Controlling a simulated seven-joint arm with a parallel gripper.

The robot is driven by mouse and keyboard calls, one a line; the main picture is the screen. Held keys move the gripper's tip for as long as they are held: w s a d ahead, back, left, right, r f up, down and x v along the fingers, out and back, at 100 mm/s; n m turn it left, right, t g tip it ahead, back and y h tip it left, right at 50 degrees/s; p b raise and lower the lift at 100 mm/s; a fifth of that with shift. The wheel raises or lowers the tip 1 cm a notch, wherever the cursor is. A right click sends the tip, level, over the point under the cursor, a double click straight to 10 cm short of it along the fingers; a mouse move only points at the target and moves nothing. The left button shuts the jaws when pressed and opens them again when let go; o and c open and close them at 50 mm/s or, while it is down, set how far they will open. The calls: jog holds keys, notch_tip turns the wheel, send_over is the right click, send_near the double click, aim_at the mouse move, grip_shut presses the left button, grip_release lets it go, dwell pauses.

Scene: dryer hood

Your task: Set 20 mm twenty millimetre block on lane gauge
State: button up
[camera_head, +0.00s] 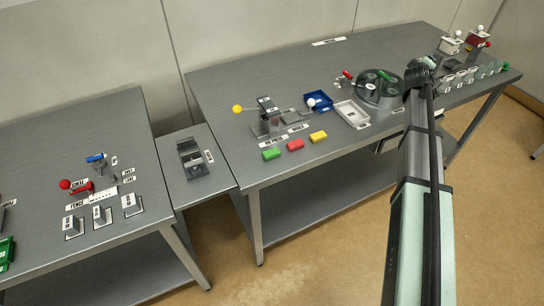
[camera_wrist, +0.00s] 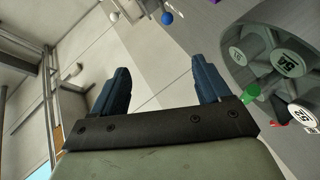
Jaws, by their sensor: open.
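Three small grey blocks stand on white label cards at the front of the left table: a left one (camera_head: 73,224), a middle one (camera_head: 99,214) and a right one (camera_head: 130,202). Their labels are too small to read, so I cannot tell which is the 20 mm block. Behind them is a fixture with a red-knobbed lever (camera_head: 78,187), a white strip and a blue-handled part (camera_head: 97,159); this may be the lane gauge. My gripper (camera_wrist: 162,88) is open and empty, its two blue fingers apart. It is far from the blocks, over the right table.
A round drum-like fixture (camera_head: 380,90) is beside my gripper. The right table also holds a blue tray (camera_head: 318,101), a white tray (camera_head: 352,113), a yellow-knobbed press and green, red and yellow blocks. A lower shelf with a dark fixture (camera_head: 192,160) lies between the tables.

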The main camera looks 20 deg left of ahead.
jog(key=s+a+n+g+y, duration=0.1)
jog(key=s+a+n+y, duration=0.15)
jog(key=a, duration=1.35)
jog(key=s+a+n+g+y, duration=0.15)
jog(key=s+a, duration=0.25)
jog(key=a, duration=1.3)
jog(key=s+a+f+n+g+y, duration=0.1)
jog(key=s+a+n+g, duration=0.1)
jog(key=s+a, duration=0.95)
jog(key=s+a+f+n+g+y, duration=0.1)
jog(key=s+a+g, duration=0.2)
jog(key=s+a, duration=0.85)
jog(key=n+g+h, duration=0.2)
jog(key=n+g, duration=0.5)
jog(key=n, duration=0.3)
send_over(97, 212)
notch_tip(97, 212, down, 12)
jog(key=shift+f, duration=0.25)
